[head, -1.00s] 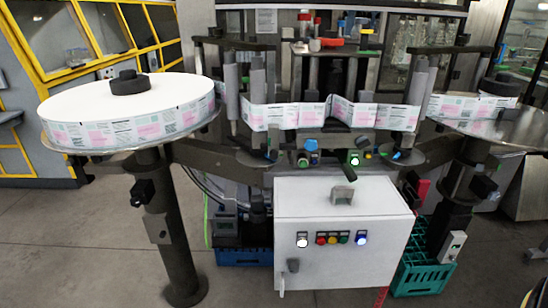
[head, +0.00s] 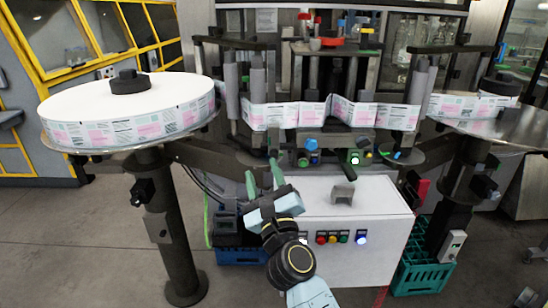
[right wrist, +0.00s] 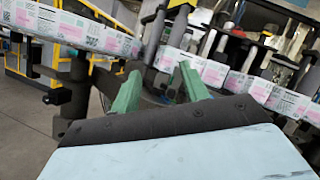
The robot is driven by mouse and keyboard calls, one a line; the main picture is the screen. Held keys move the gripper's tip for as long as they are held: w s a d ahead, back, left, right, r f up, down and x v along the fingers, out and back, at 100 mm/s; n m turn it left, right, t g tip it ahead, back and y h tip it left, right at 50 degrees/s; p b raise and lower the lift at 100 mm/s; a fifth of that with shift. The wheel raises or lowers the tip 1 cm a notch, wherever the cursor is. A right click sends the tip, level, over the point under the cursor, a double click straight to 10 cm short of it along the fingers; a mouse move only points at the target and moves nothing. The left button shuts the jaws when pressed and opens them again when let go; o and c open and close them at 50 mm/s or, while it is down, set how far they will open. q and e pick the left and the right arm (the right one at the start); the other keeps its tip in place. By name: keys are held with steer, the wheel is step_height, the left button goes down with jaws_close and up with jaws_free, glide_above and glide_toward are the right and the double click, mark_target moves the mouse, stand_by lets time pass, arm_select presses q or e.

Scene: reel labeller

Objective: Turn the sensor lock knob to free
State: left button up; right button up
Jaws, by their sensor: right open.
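Small coloured knobs sit below the label web at the machine's middle: a blue knob (head: 310,144), a green-ringed part with a bright light (head: 355,157), and another blue knob (head: 398,153) to the right. I cannot tell which is the sensor lock knob or read its setting. My right gripper (head: 263,174) is open and empty, in front of the machine, left of and below these knobs. Its green fingers point up toward the machine. In the right wrist view the two fingers (right wrist: 158,82) stand apart with nothing between them. My left gripper is not in view.
A large label reel (head: 85,115) stands at left, with its printed web (head: 340,112) running across the machine. A white control box (head: 375,205) with lit buttons sits below, partly hidden by my right arm. A second reel (head: 480,107) is at right. A green crate (head: 420,265) is on the floor.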

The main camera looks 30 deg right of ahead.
mark_target(274, 155)
steer(key=w+d+f+m+g+h, duration=0.3)
steer(key=d+f+m+g, duration=0.25)
steer(key=m, duration=0.45)
steer(key=shift+g, duration=0.45)
steer(key=x, duration=0.4)
steer(key=b+x, duration=0.1)
steer(key=x, duration=0.8)
steer(key=shift+w+a, duration=0.15)
steer(key=shift+a, duration=0.1)
steer(key=shift+c, duration=0.2)
jaws_close()
